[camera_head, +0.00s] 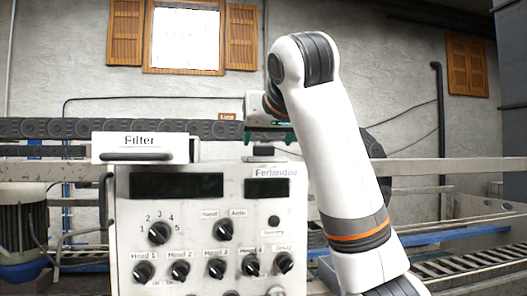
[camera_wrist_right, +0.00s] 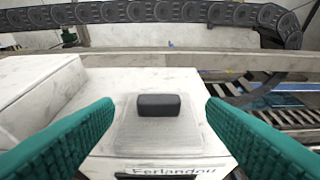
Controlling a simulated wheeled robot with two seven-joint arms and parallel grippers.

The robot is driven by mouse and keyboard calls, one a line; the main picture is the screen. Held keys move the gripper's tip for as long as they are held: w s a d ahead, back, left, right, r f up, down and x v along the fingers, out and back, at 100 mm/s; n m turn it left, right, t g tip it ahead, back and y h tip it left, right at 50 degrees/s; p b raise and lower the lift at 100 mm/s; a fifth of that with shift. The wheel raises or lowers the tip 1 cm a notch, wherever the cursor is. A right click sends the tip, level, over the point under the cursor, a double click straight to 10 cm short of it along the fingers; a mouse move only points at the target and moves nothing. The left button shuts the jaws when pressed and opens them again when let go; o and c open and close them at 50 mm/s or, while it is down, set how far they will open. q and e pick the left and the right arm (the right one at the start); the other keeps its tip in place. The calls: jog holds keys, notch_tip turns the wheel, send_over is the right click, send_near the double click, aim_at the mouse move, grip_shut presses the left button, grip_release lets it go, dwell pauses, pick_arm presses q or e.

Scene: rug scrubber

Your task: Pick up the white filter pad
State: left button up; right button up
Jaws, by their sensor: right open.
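The white filter pad (camera_wrist_right: 193,133) lies flat on top of the control box, with a dark block-shaped grip (camera_wrist_right: 158,105) on its upper face. In the head view the dark grip (camera_head: 263,151) shows just under my right gripper (camera_head: 269,137). In the right wrist view, the green fingers of my right gripper (camera_wrist_right: 160,110) are spread wide, one on each side of the pad. My left gripper is not in view.
The control box (camera_head: 150,215) has knobs and dark displays on its front. A white drawer labelled Filter (camera_head: 135,142) juts out at its upper left. A dark chain track (camera_head: 60,128) and metal rails (camera_head: 440,167) run behind. A roller conveyor (camera_head: 480,260) is at the right.

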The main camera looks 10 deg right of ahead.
aim_at(264, 154)
jog(key=shift+w+p, duration=0.85)
jog(key=shift+p, duration=0.2)
jog(key=shift+p+x, duration=0.35)
jog(key=shift+x, duration=0.75)
jog(key=shift+w+f, duration=0.2)
jog(key=shift+f, duration=0.15)
jog(key=shift+s+r, duration=0.1)
jog(key=shift+s, duration=0.15)
jog(key=c, duration=1.1)
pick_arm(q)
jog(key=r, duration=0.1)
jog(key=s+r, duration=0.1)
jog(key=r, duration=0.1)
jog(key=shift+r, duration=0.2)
pick_arm(e)
jog(key=shift+o, duration=0.2)
jog(key=shift+w, duration=0.1)
